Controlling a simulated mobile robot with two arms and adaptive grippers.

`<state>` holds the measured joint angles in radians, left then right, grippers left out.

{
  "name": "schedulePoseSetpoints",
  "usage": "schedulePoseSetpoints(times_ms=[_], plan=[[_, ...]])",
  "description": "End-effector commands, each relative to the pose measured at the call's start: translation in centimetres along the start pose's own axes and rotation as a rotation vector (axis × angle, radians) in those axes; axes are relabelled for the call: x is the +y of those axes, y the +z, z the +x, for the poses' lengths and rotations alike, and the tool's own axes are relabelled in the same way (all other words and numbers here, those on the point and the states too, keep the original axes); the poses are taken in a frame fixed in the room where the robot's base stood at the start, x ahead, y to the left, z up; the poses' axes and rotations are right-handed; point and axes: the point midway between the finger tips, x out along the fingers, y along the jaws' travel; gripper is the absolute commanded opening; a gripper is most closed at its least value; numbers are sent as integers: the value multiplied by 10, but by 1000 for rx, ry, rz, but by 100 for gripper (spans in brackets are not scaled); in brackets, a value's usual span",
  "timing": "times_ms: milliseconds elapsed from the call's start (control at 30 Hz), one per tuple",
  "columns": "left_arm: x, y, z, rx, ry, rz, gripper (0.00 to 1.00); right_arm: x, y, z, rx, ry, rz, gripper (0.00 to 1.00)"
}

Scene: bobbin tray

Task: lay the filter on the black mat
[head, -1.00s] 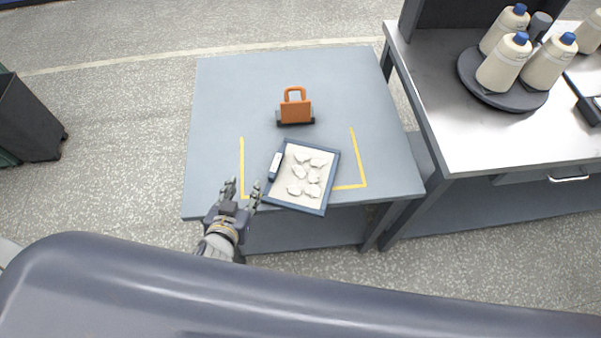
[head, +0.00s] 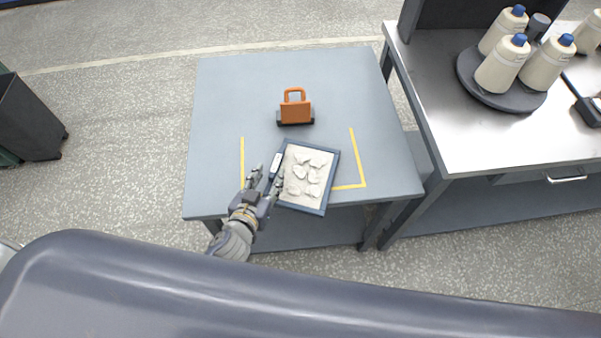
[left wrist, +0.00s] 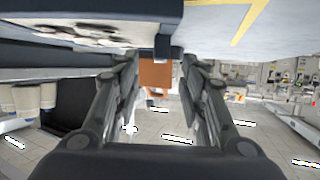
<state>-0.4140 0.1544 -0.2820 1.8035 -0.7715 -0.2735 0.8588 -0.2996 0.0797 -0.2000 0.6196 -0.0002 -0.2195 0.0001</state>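What I take for the filter (head: 333,183) is a dark blue frame around a pale sheet with several whitish clumps. It lies slightly turned near the table's front edge, with a dark handle (head: 277,163) on its left side. My left gripper (head: 266,178) is open at that handle, one finger on each side. In the left wrist view my gripper's fingers (left wrist: 160,75) are apart, with the dark handle (left wrist: 162,45) at the gap; whether they touch it I cannot tell. I cannot make out a black mat for certain. My right gripper is not in view.
Yellow corner lines (head: 359,160) mark the table (head: 225,90) around the filter. An orange handled block (head: 295,113) stands behind it on a dark base. A bench at right bears a dark round tray (head: 478,85) with several cones. The table's back is clear.

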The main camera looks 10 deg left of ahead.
Motion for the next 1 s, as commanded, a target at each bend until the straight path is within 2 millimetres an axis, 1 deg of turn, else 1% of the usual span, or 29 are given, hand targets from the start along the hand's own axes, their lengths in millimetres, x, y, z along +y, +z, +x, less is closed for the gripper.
schedulePoseSetpoints(times_ms=[67,200,300,400,633,667,700,767,800,833,1000], plan=[[0,-4,9,2,0,3,38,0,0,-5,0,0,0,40],[0,-6,28,1,0,2,38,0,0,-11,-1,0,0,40],[0,-4,40,1,0,0,38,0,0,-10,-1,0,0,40],[0,-4,46,1,0,1,38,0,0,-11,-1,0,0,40],[0,-3,47,0,0,0,38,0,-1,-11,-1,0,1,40],[0,-3,47,0,0,0,36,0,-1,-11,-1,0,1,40],[0,-3,47,0,0,0,27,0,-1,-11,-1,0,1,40],[0,-3,47,0,0,0,13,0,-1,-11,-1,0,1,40],[0,-3,47,0,0,0,4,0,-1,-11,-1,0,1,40],[0,-3,47,0,0,1,0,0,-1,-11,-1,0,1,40],[0,-4,47,2,1,0,0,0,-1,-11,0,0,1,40]])
